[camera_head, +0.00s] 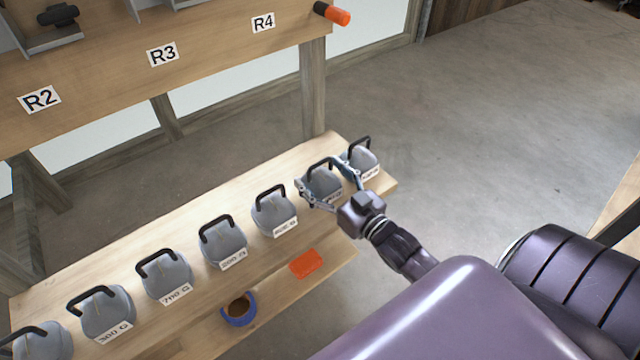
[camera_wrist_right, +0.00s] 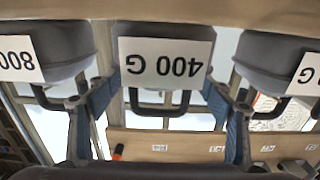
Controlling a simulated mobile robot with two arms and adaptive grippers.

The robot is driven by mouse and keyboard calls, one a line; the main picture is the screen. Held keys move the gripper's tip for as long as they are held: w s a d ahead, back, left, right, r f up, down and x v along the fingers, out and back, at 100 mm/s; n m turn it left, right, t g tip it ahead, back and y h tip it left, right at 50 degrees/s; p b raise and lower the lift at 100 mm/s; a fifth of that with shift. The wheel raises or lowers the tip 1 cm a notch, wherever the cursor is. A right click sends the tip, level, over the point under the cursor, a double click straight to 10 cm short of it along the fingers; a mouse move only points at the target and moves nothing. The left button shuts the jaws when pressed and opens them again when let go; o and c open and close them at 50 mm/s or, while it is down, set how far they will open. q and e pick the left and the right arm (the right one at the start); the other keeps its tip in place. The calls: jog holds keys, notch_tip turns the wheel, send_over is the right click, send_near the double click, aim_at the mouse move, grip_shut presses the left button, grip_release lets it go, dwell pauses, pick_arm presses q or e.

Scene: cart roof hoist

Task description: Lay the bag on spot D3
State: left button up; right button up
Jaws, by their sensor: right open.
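Several grey bags with black loop handles stand in a row on a wooden bench, each with a white weight label. My right gripper (camera_head: 326,182) is open around the second bag from the right (camera_head: 322,186), with nothing clamped. In the right wrist view, which is upside down, the blue fingers of the right gripper (camera_wrist_right: 160,95) stand apart on either side of the 400 G bag (camera_wrist_right: 155,85) and its black handle. I cannot tell whether they touch it. My left gripper is not in view. No label reading D3 is visible.
Neighbouring bags (camera_head: 361,161) (camera_head: 273,210) stand close on both sides. On the bench's lower shelf lie an orange block (camera_head: 306,263) and a blue ring-shaped item (camera_head: 239,309). A wooden rack with labels R2, R3 (camera_head: 163,55) and R4 stands behind. Open floor lies right.

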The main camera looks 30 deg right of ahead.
jog(key=shift+c, duration=0.5)
jog(key=shift+r, duration=0.1)
jog(key=c, duration=1.4)
jog(key=shift+o, duration=0.2)
jog(key=shift+r, duration=0.35)
notch_tip(320, 180, up, 8)
jog(key=p, duration=0.3)
jog(key=shift+r, duration=0.15)
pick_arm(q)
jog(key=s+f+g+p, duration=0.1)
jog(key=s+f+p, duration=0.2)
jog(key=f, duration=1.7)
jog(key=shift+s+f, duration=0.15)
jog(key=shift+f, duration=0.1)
pick_arm(e)
notch_tip(320, 180, up, 11)
